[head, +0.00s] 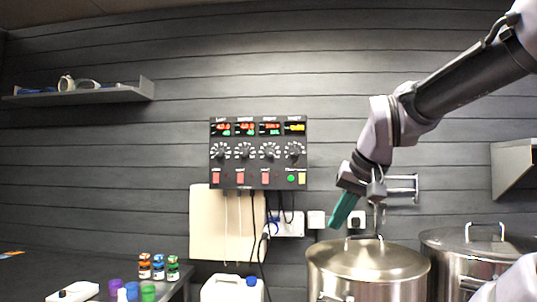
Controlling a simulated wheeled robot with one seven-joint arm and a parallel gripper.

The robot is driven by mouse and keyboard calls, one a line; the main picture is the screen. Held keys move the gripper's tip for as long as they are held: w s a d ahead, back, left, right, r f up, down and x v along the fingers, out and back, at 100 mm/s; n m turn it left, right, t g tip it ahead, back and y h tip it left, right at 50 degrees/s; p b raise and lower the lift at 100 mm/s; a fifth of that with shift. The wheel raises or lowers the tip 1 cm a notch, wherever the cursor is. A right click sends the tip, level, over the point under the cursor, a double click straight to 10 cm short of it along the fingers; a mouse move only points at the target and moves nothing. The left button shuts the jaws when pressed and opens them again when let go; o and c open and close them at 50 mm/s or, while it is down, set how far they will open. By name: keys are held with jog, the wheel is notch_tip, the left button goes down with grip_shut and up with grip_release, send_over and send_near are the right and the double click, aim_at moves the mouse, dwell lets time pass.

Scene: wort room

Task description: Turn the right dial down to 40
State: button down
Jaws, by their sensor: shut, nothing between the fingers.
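A black control panel (258,168) hangs on the grey wall in the head view. It has a row of several dials with pale scale marks, with lit readouts above them. The rightmost dial (295,151) sits under a yellow readout (295,128). The numbers and the pointer settings are too small to read. My gripper (338,219), with teal fingers, is shut and empty. It points down and to the left, below and to the right of the panel, apart from the dials.
Two lidded steel pots (368,262) (478,243) stand at the lower right, one below my gripper. Small bottles (158,267) and a white jug (232,290) stand at the lower left. Sockets (288,224) with cables sit under the panel.

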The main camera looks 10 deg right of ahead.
jog(key=c, duration=1.1)
grip_release()
jog(key=shift+w, duration=0.1)
jog(key=o, duration=0.7)
jog(key=shift+m+t, duration=0.3)
jog(key=shift+m, duration=0.1)
jog(key=w, duration=0.2)
jog(key=w+a, duration=0.1)
jog(key=w, duration=0.1)
jog(key=shift+w+r, duration=0.1)
jog(key=shift+r, duration=0.3)
jog(key=w+a+r+m+t+y, duration=0.1)
jog(key=w+a+m+t, duration=0.25)
jog(key=w+a, duration=0.45)
jog(key=w+a+r+m+t+y, duration=0.1)
jog(key=w+a+m+t, duration=0.2)
jog(key=w, duration=1)
jog(key=w+a+r+m+t+y, duration=0.1)
jog(key=w+a+m+t, duration=0.1)
jog(key=w+a+m, duration=0.6)
jog(key=m+t+h, duration=0.5)
jog(key=m+h, duration=0.6)
jog(key=m, duration=0.9)
send_near(269, 153)
jog(key=shift+n+t, duration=0.25)
jog(key=x, duration=0.8)
jog(key=shift+w+d+f, duration=0.1)
jog(key=shift+w+d, duration=0.1)
jog(key=shift+w, duration=0.15)
